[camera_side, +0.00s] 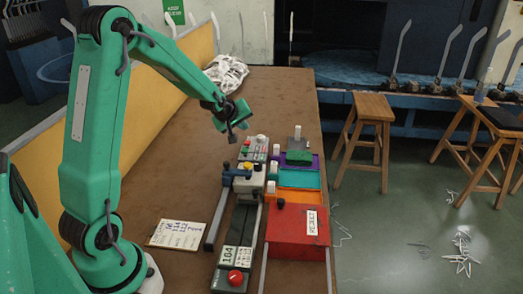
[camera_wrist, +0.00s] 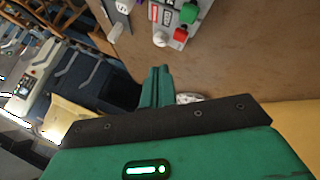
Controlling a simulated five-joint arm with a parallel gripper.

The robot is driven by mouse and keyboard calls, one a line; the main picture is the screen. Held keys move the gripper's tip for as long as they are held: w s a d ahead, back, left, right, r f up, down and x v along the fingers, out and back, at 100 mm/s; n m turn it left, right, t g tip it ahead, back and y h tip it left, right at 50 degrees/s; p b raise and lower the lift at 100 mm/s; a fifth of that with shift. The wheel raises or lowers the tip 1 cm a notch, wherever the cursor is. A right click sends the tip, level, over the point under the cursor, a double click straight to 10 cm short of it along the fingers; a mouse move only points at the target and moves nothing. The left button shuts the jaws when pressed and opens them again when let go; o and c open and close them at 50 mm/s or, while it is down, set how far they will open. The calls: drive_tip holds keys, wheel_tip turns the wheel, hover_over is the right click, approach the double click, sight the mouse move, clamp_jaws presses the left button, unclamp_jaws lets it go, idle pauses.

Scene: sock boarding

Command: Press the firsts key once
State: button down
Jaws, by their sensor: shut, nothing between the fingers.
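A small key panel (camera_side: 255,150) stands on the brown table, with coloured labels and several knobs. In the wrist view the panel (camera_wrist: 172,18) is at the top, with a green knob (camera_wrist: 189,13), a red knob (camera_wrist: 181,34) and a white knob (camera_wrist: 160,39). I cannot read which key is the firsts key. My gripper (camera_side: 232,132) is in the air a little above and left of the panel, apart from it. In the wrist view its fingers (camera_wrist: 158,76) are shut and empty, below the panel in the picture.
A grey-blue fixture (camera_side: 242,178) and rails stand nearer the camera, with a counter reading 164 (camera_side: 231,257). Right are purple, teal and orange bins and a red REJECT box (camera_side: 287,232). A paper card (camera_side: 178,234) lies left. White cloth (camera_side: 226,72) lies behind; a yellow wall borders the left.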

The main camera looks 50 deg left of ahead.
sight(244, 151)
drive_tip(key=shift+f, duration=3.05)
drive_tip(key=shift+f, duration=0.15)
drive_tip(key=shift+f, duration=0.3)
drive_tip(key=shift+f, duration=0.65)
idle(1.0)
drive_tip(key=shift+r, duration=1.1)
drive_tip(key=shift+r, duration=0.15)
drive_tip(key=shift+r, duration=2.35)
